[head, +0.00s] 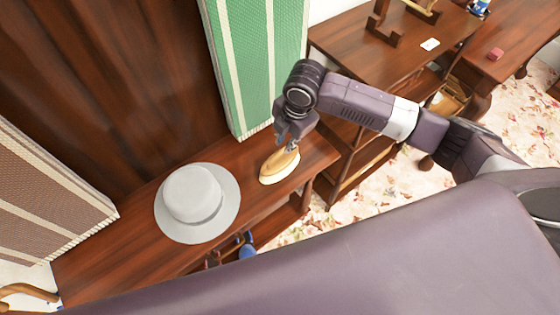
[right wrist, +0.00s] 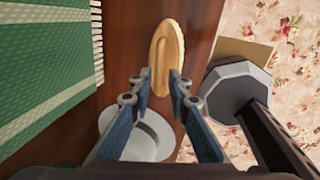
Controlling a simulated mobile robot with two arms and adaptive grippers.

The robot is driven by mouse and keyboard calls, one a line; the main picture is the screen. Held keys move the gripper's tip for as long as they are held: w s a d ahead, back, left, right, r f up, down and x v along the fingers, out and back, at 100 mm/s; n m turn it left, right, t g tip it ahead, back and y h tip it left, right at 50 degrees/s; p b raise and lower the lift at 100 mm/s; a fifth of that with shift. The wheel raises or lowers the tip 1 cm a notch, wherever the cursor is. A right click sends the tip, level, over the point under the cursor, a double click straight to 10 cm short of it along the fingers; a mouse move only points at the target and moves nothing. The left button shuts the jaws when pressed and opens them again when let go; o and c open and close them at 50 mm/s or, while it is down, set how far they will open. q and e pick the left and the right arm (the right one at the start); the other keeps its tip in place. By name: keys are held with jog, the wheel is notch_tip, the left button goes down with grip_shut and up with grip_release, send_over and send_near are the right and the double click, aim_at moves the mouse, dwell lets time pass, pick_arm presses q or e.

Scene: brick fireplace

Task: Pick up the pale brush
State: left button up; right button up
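The pale brush (head: 279,167) is an oval, cream-tan thing lying on the brown wooden shelf top (head: 130,240), right of the grey hat. My right gripper (head: 288,143) points down at its far end, and its fingers overlap the brush in the head view. In the right wrist view the two fingers (right wrist: 160,84) are apart, with nothing held between them. The brush (right wrist: 167,50) shows lengthwise just beyond the fingertips. Whether a finger touches it I cannot tell. My left gripper is in neither view.
A grey brimmed hat (head: 194,196) stands left of the brush. A green striped hanging (head: 258,60) is close behind my right gripper. A wooden shelf unit (head: 350,55) stands to the right. The floral floor (head: 370,205) lies beyond the shelf edge.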

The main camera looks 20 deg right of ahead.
aim_at(282, 150)
jog(key=shift+a+f, duration=0.1)
jog(key=shift+f, duration=0.5)
jog(key=f+p, duration=0.1)
jog(key=f, duration=0.1)
jog(key=w+f, duration=0.1)
jog(key=f, duration=0.2)
jog(key=shift+w+a+f+p, duration=0.1)
jog(key=shift+w+f+p, duration=0.05)
jog(key=shift+p, duration=0.2)
jog(key=shift+f, duration=0.1)
grip_shut()
jog(key=shift+w, duration=0.1)
